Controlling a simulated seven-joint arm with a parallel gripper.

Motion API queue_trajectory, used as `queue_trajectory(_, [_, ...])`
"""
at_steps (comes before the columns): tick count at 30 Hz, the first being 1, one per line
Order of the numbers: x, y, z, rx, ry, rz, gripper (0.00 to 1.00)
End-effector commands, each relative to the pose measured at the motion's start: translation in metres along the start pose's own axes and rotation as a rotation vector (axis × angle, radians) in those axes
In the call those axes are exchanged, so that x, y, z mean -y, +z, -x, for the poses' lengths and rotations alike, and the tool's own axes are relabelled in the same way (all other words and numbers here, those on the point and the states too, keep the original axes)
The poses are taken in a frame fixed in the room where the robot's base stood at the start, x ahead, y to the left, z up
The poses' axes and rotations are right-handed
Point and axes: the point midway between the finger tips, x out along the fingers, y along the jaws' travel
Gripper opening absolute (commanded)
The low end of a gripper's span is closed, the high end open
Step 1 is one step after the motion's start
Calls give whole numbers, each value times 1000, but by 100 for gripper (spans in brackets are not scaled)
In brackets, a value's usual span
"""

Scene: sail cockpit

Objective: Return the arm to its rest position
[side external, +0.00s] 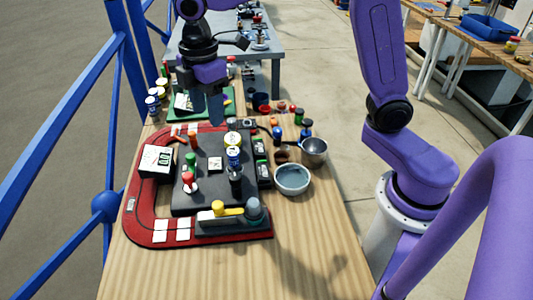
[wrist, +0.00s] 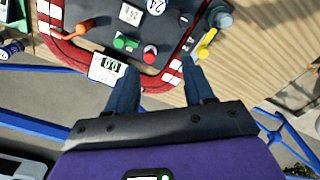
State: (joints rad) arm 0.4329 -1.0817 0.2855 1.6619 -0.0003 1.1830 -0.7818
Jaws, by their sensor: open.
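My gripper (side external: 213,107) hangs from my purple arm over the far part of the wooden table, above the black cockpit panel's far end. In the wrist view my gripper (wrist: 158,72) has its two blue fingers wide apart, with nothing held between them. The black panel (side external: 190,205), with a dark red border, stands on the table and carries knobs and levers. A red knob (side external: 188,177) and a yellow-handled lever (side external: 228,210) show on it. The red knob (wrist: 150,54) also shows beyond the fingers in the wrist view.
A white display box (side external: 156,160) stands at the panel's left. Two bowls, one grey-blue (side external: 292,178) and one metal (side external: 315,150), sit to its right. Blue railings (side external: 70,115) run along the table's left side. The table's near right part is clear.

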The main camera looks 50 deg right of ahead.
Motion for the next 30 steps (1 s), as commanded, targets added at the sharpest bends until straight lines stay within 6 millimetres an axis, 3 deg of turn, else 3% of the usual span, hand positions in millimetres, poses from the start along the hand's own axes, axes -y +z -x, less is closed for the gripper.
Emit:
queue_trajectory(1, [21, 7, 1, -2, 1, -19, 53])
queue_trajectory(6, [84, 33, -3, -8, 2, -102, 53])
queue_trajectory(15, [185, 100, -24, -19, 1, -244, 53])
queue_trajectory(21, [224, 137, -40, -22, -2, -311, 53])
queue_trajectory(30, [235, 149, -45, -22, -3, -335, 53])
